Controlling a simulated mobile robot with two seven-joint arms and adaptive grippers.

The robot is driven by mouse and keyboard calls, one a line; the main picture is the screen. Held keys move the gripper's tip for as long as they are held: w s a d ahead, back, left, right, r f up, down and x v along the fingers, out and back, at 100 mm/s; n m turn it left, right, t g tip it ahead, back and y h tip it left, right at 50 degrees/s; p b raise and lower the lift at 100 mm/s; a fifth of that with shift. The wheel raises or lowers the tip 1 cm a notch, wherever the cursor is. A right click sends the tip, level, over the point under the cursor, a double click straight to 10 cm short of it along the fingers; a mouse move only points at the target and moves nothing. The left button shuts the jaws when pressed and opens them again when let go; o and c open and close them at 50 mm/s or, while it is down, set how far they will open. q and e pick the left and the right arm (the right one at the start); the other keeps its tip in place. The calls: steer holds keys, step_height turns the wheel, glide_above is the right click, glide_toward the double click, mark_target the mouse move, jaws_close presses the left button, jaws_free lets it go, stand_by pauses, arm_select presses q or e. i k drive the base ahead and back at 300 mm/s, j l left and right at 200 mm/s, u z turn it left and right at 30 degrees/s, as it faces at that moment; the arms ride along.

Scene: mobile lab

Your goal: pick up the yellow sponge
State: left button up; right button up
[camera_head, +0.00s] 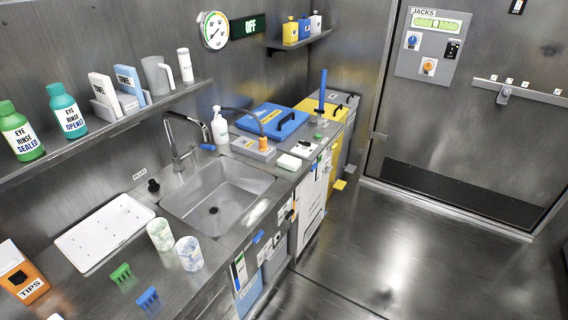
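I cannot make out a clearly yellow sponge in the head view. A small pale block (289,162) with a darker lower edge lies on the counter to the right of the sink; it is too small to tell whether it is the sponge. Neither of my grippers is in view.
The sink (218,196) with its tall faucet (183,140) is set into the counter. A white tray (104,232), two patterned cups (189,253) and an orange tips box (22,272) stand at left. Bins with blue (272,119) and yellow lids are beyond. The floor (420,250) is clear.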

mark_target(292, 163)
steer(key=i+l+u, duration=0.2)
steer(key=u, duration=0.25)
steer(key=i+l+u, duration=0.15)
steer(key=l+u, duration=0.15)
steer(key=u, duration=0.2)
steer(key=i+l+u, duration=0.1)
steer(key=l, duration=0.25)
steer(key=i+l+u, duration=0.15)
steer(key=l, duration=0.2)
steer(key=l+u, duration=0.1)
steer(key=l, duration=0.2)
steer(key=i+l, duration=0.1)
steer(key=l, duration=0.25)
steer(key=l+u, duration=0.1)
steer(key=l, duration=0.3)
steer(key=i+l, duration=0.15)
steer(key=l, duration=0.2)
